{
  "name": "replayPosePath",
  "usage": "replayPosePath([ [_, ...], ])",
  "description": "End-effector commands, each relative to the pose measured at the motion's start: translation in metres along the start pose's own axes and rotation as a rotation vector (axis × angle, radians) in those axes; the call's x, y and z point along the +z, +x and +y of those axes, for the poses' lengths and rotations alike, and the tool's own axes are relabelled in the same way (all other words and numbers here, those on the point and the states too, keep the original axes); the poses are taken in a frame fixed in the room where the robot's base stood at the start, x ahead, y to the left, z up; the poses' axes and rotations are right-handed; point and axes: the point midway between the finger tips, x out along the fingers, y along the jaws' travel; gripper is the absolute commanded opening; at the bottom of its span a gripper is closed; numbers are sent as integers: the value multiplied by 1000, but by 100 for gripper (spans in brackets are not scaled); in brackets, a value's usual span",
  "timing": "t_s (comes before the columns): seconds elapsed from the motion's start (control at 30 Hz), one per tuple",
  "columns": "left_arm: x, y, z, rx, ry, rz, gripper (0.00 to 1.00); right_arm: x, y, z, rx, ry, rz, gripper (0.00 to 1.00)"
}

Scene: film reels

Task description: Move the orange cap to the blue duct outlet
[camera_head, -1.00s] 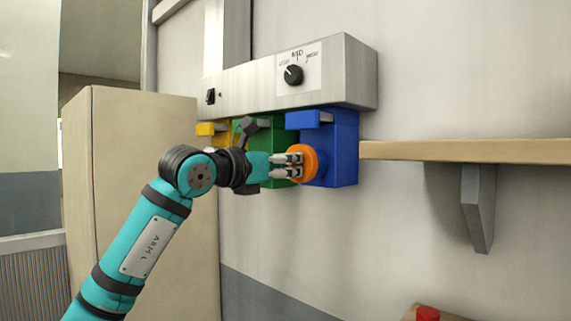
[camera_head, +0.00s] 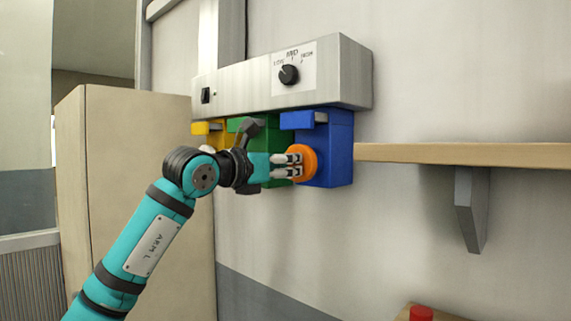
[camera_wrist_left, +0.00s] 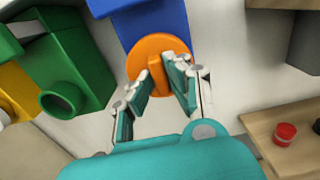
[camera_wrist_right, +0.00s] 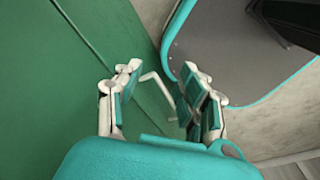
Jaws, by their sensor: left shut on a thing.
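The blue duct (camera_head: 337,150) hangs under a grey metal box on the wall, to the right of a green duct (camera_head: 270,140) and a yellow one (camera_head: 206,129). The orange cap (camera_head: 310,159) is at the blue duct's outlet end and hides the opening. My left gripper (camera_head: 297,166) is shut on the orange cap. In the left wrist view the cap (camera_wrist_left: 152,46) covers the end of the blue duct (camera_wrist_left: 150,20); I cannot tell whether it is fully seated. The green outlet is open. My right gripper (camera_wrist_right: 160,72) is open and empty, seen only in its own wrist view.
The grey control box (camera_head: 345,72) with a black knob (camera_head: 289,75) is just above the ducts. A wooden shelf (camera_head: 460,154) extends to the right. A red object (camera_head: 421,313) sits on a lower wooden surface. A green panel (camera_wrist_right: 60,90) is beside my right gripper.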

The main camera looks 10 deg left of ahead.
Motion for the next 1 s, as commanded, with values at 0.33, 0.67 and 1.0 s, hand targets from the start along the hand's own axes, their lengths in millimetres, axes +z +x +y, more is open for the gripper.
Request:
replayPosePath([
  [0.33, 0, 8, 0, 0, -1, 1, 4, -1, -4, 0, 0, 0, 0, 40],
  [0.67, 1, 14, -1, -1, 0, -1, 4, -1, -8, 0, 0, -1, 1, 40],
  [1.0, 1, 16, -1, 0, 0, -2, 4, -1, -8, 3, 3, -2, 0, 40],
])
